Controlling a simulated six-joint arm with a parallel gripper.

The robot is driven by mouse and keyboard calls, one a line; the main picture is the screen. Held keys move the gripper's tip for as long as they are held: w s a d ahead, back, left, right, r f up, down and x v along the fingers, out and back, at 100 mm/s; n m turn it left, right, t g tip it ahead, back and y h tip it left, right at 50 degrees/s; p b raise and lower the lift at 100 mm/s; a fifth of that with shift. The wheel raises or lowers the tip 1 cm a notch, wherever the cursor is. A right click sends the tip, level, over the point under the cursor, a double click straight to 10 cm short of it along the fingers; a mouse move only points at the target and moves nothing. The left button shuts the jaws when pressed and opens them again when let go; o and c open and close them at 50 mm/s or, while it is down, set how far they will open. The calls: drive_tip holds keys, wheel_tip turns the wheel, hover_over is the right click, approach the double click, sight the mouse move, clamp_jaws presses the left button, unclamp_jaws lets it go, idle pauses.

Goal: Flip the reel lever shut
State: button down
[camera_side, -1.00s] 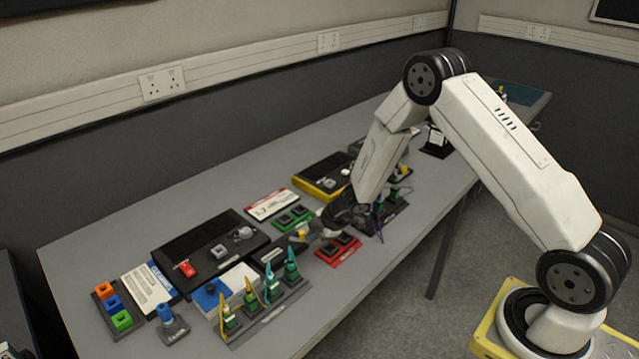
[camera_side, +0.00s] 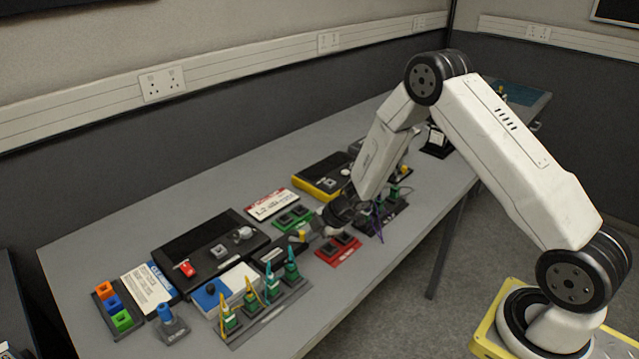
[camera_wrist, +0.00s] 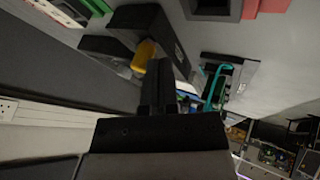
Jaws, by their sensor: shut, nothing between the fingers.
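A black box-like unit (camera_side: 283,252) sits mid-table and carries a small yellow-tipped part (camera_side: 298,237), which looks like the lever. In the wrist view the yellow tip (camera_wrist: 144,54) stands against the dark unit (camera_wrist: 150,22). My gripper (camera_side: 316,229) is low over the table, just right of the yellow tip. In the wrist view my gripper (camera_wrist: 158,68) shows closed dark fingers right beside the yellow tip, with nothing held. Whether they touch it I cannot tell. The lever's base is partly hidden by the fingers.
A red two-socket block (camera_side: 339,250) and a green one (camera_side: 292,218) stand close by. A rack of teal and yellow cable plugs (camera_side: 262,312) is in front left. A large black panel (camera_side: 210,250) lies left. Bare table is free toward the back wall.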

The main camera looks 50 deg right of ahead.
drive_tip(key=shift+w+d+n+g+y, duration=0.3)
drive_tip(key=shift+d+n+y, duration=0.15)
drive_tip(key=shift+n, duration=0.45)
drive_tip(key=shift+w+d+n+g+y, duration=0.3)
drive_tip(key=shift+d+n+g+y, duration=0.2)
drive_tip(key=shift+n, duration=0.6)
drive_tip(key=shift+w+d+n+g+y, duration=0.35)
drive_tip(key=shift+w+n+g, duration=0.2)
drive_tip(key=shift+n, duration=0.5)
drive_tip(key=shift+w+d+n+g+y, duration=0.2)
drive_tip(key=shift+w+d+n+g, duration=0.2)
drive_tip(key=shift+n+g, duration=0.45)
drive_tip(key=shift+w+d, duration=0.15)
drive_tip(key=shift+w, duration=2.1)
drive_tip(key=shift+s+a, duration=0.1)
drive_tip(key=shift+a, duration=0.25)
